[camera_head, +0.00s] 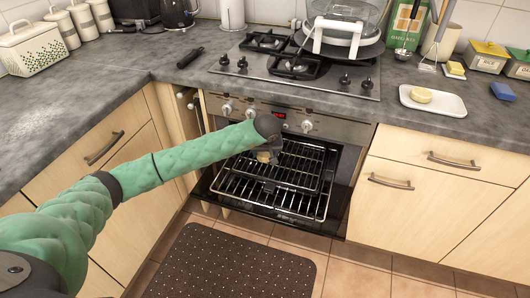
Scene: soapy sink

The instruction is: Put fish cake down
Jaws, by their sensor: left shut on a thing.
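My left gripper (264,152) reaches in from the left and points down over the oven rack (290,197). It is shut on a small pale tan thing, which looks like the fish cake (263,157). The gripper hides much of it, and I cannot tell whether it touches the rack. A similar round, pale yellow cake (421,96) lies on a white tray (445,107) on the right counter. My right gripper is not in view.
The oven door (210,195) is open and lowered, with the wire racks pulled out over it. A stove (270,75) with a pot stand and pot is above. A dark dotted mat (235,265) lies on the floor in front. Cabinets flank the oven.

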